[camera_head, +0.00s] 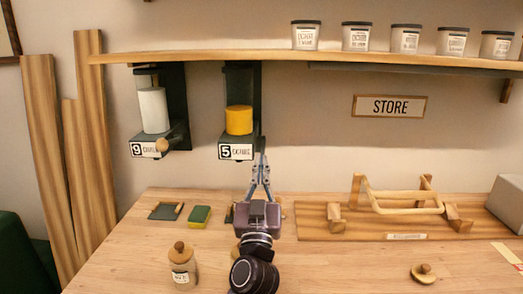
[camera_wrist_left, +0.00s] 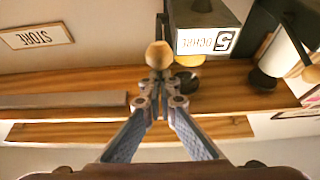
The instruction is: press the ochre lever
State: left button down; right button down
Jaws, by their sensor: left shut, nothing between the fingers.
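The ochre dispenser (camera_head: 238,120) hangs under the shelf, with yellow pigment in it and a label reading 5 OCHRE. In the left wrist view its label box (camera_wrist_left: 208,30) appears upside down. The ochre lever's round wooden knob (camera_wrist_left: 159,54) shows beside that box, just beyond my fingertips. In the head view the knob is hidden behind my fingers. My left gripper (camera_head: 262,156) is shut and empty, pointing up at the right side of the dispenser. In the wrist view its fingertips (camera_wrist_left: 160,88) overlap the knob's lower edge; I cannot tell whether they touch it.
A chalk dispenser (camera_head: 153,110) with its own wooden-knobbed lever hangs to the left. A shelf (camera_head: 330,57) holds several jars. On the table stand a corked jar (camera_head: 182,268), a sponge (camera_head: 199,216) and a wooden rack (camera_head: 400,200).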

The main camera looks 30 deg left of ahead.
jog(key=shift+d, duration=0.2)
pick_arm(q)
notch_tip(320, 180, up, 10)
pick_arm(e)
jog(key=shift+a, duration=0.1)
dwell(0.5)
pick_arm(q)
jog(key=shift+r, duration=0.15)
pick_arm(e)
jog(key=shift+r, duration=0.1)
dwell(1.6)
